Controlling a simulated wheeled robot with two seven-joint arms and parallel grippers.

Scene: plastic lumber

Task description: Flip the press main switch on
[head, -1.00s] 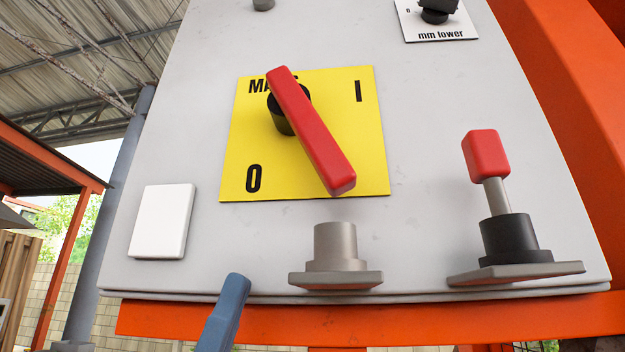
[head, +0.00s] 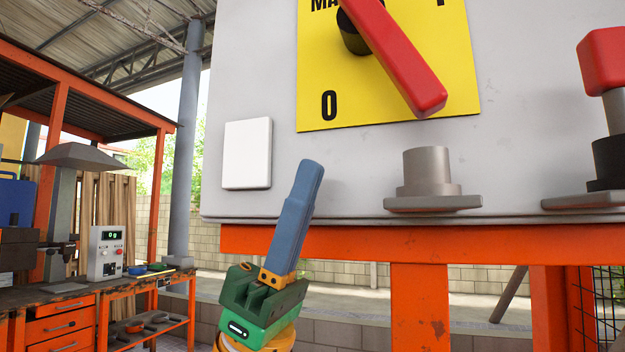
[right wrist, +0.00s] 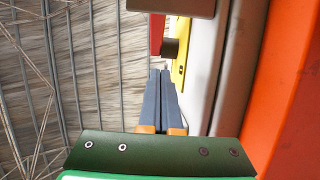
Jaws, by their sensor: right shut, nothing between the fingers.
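The main switch is a long red handle (head: 398,55) on a black hub (head: 353,38), over a yellow plate (head: 325,78) with a 0 at lower left and a partly cut-off I at upper right. The handle slants from upper left to lower right, pointing at neither mark. My right gripper (head: 312,166) is shut and empty, its blue-grey fingers pointing up, below and left of the plate in the head view. In the right wrist view the closed fingertips (right wrist: 160,73) are near the red handle (right wrist: 156,34) and yellow plate (right wrist: 183,52); contact is not seen. My left gripper is out of view.
The grey panel (head: 330,180) carries a white square (head: 247,153), a grey round knob (head: 427,170) and a red-topped lever (head: 607,62). An orange frame (head: 420,300) supports it. A workbench (head: 75,300) with a control box (head: 107,253) stands at left.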

